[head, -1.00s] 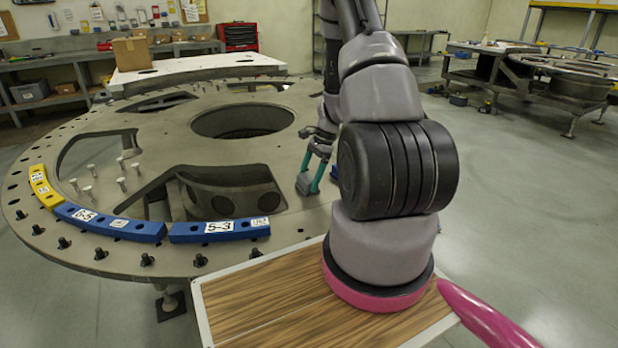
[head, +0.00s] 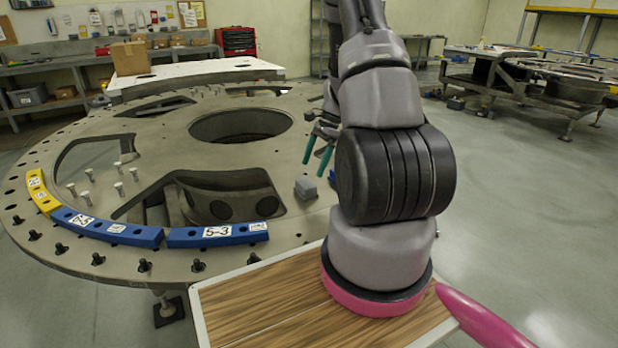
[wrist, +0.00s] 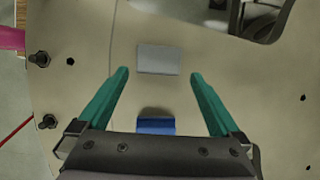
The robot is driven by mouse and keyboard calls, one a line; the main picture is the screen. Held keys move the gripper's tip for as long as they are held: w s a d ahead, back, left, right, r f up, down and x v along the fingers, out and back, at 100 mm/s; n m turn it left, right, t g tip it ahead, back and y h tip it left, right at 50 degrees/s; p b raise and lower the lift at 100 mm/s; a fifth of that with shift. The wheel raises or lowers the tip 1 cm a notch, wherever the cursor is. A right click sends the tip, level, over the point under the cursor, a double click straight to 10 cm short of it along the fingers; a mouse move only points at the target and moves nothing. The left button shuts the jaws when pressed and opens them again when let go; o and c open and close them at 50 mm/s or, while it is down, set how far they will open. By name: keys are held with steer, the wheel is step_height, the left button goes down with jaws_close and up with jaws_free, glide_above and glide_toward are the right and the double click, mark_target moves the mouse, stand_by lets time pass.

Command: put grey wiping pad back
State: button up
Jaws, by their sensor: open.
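The grey wiping pad (head: 306,188) is a small grey block lying on the turret plate (head: 180,255), right of the plate's large cut-out. In the wrist view the pad (wrist: 158,58) lies flat, just beyond my fingertips and between their lines. My gripper (head: 318,150) has green fingers and hangs above the plate, above and slightly right of the pad. In the wrist view my gripper (wrist: 158,75) is open and empty, its fingers spread wider than the pad. A blue piece (wrist: 156,126) lies on the plate nearer my palm; my arm mostly hides it in the head view.
Blue segments (head: 217,235) and a yellow segment (head: 42,196) line the plate's near left edge. Several bolts (head: 119,189) stand upright by a cut-out. A wood-topped surface (head: 260,305) is in front. The plate around the pad is mostly clear.

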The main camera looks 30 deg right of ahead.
steer(key=v, duration=0.5)
step_height(320, 180, up, 9)
steer(key=n+t, duration=0.1)
steer(key=n, duration=0.1)
glide_above(309, 181)
steer(key=s+a+r+n+t+h, duration=0.1)
steer(key=s+a+r+n, duration=0.15)
steer(key=r, duration=0.25)
steer(key=s+a+r+n+t, duration=0.1)
steer(key=s+a+r+n, duration=0.1)
steer(key=a+r, duration=0.3)
steer(key=s+a+r+n+t+h, duration=0.1)
steer(key=s+a+r+n+t, duration=0.3)
steer(key=s+a+r+n, duration=0.3)
steer(key=shift+s+r+h, duration=0.3)
steer(key=shift+s+r, duration=2.3)
steer(key=shift+s, duration=1.5)
